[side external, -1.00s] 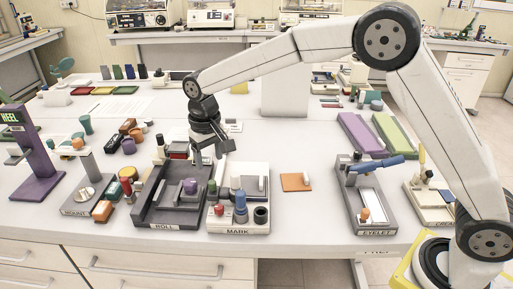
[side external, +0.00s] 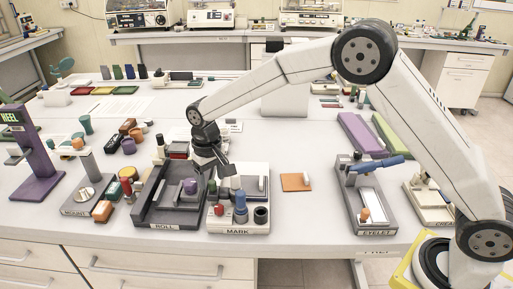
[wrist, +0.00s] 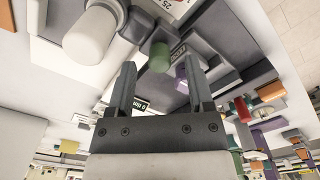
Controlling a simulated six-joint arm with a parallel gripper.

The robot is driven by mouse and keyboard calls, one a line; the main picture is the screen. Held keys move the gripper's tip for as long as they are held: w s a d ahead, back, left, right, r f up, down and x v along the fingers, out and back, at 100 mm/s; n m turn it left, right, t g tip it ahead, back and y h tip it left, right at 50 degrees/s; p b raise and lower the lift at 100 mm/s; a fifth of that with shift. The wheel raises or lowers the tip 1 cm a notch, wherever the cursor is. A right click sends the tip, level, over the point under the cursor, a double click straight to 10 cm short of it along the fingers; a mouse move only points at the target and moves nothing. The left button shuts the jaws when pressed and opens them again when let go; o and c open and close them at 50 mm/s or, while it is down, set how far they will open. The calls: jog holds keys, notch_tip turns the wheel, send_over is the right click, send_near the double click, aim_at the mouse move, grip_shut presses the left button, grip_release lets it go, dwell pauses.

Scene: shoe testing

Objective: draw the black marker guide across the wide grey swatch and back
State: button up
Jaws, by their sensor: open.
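My gripper (side external: 222,172) is over the back of the white MARK station (side external: 237,231), beside the dark ROLL tray (side external: 165,217). In the wrist view my gripper (wrist: 157,64) is open, with nothing between its two fingers. A green cylinder (wrist: 160,57) shows beyond the fingertips, and a white cylinder (wrist: 88,38) is to their left. The MARK station carries a blue cylinder (side external: 240,207), a black cup (side external: 261,215) and a small red piece. I cannot tell for certain which piece is the black marker guide or the wide grey swatch.
A purple roller piece (side external: 190,186) sits in the ROLL tray. An orange pad (side external: 296,182) lies right of the MARK station, with bare table around it. The EYLET press (side external: 366,205) with a blue lever stands further right. A purple HEEL stand (side external: 38,150) is far left.

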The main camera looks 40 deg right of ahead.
jog(key=shift+f, duration=0.75)
jog(key=shift+c, duration=0.2)
grip_shut()
jog(key=shift+r, duration=0.1)
dwell(0.7)
